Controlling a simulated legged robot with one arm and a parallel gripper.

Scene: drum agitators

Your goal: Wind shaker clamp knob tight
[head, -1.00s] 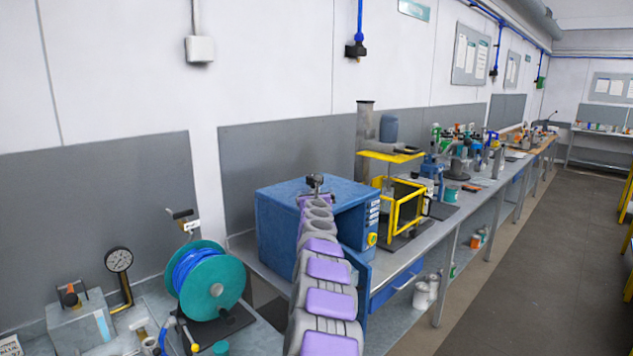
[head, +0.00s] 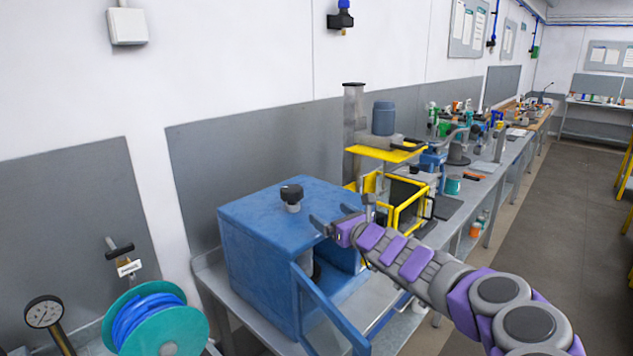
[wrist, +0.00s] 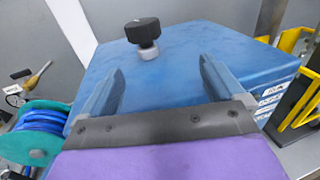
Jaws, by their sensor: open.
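The shaker is a blue box (head: 255,255) on the bench. Its clamp knob (head: 292,196), black and ridged on a pale stem, stands upright on top. The wrist view shows the knob (wrist: 143,32) beyond the fingertips, slightly left of the midline between them. My gripper (head: 333,217) is at the box's right top edge, to the right of the knob and apart from it. Its two fingers are spread with nothing between them; the gap also shows in the wrist view (wrist: 162,70). A dark upright part (head: 316,266) shows partly inside the box's open front.
A blue door panel (head: 322,312) stands open at the box's front. A teal reel with blue hose (head: 155,322) and a gauge (head: 44,312) are at left. A yellow-framed apparatus (head: 408,208) stands behind my gripper. The air above the box's left side is clear.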

